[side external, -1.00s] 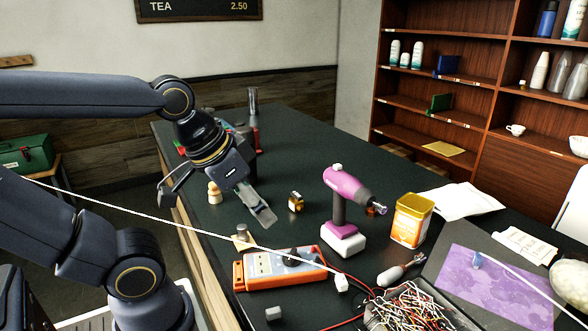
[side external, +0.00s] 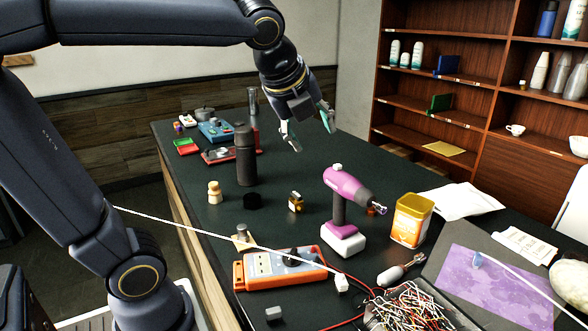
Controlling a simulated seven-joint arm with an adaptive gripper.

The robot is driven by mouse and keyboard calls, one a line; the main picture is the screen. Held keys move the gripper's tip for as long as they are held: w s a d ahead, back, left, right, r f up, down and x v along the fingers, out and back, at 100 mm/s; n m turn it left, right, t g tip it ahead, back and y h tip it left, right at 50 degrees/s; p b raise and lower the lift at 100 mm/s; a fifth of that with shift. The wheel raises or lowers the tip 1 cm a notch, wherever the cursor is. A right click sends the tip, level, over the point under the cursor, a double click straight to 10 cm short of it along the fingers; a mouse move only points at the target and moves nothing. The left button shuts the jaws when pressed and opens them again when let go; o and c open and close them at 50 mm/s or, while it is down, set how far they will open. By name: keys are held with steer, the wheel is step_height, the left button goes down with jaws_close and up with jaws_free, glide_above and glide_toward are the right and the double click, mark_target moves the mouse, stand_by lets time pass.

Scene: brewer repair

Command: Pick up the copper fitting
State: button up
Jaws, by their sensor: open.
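A small copper-brown piece (side external: 371,211) shows just beside the drill's tip, partly hidden by it; it may be the copper fitting. A small gold-and-dark piece (side external: 295,202) stands on the dark table left of the drill; I cannot tell exactly what it is. My gripper (side external: 309,129) is open and empty, its fingers spread wide and pointing down. It hangs above the far part of the table, apart from both pieces and higher in the picture than them.
A purple drill (side external: 345,186) stands upright mid-table, with a yellow tin (side external: 410,220) to its right. A dark flask (side external: 245,155) stands left of my gripper. An orange meter (side external: 278,267) and a tangle of wires (side external: 412,309) lie in front. A pale cord crosses the foreground.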

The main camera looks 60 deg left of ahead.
steer(key=w+a+f+m, duration=0.1)
steer(key=w+f+m, duration=0.1)
steer(key=w+m, duration=0.6)
steer(key=w+a+f+m, duration=0.15)
steer(key=w+m, duration=0.25)
steer(key=w, duration=0.7)
steer(key=shift+w+a+f+n+g+h, duration=0.15)
steer(key=shift+w+a+f+g, duration=0.3)
steer(key=shift+w+a+f, duration=2.6)
steer(key=shift+w+d+f+n+g+h, duration=0.15)
steer(key=shift+w+d+f+g, duration=0.35)
steer(key=shift+f, duration=5.4)
steer(key=shift+w+a+f+g+h, duration=0.3)
steer(key=shift+w+a+f, duration=1.2)
steer(key=shift+f, duration=3)
steer(key=shift+w+d, duration=0.25)
steer(key=shift+d, duration=0.1)
jaws_close()
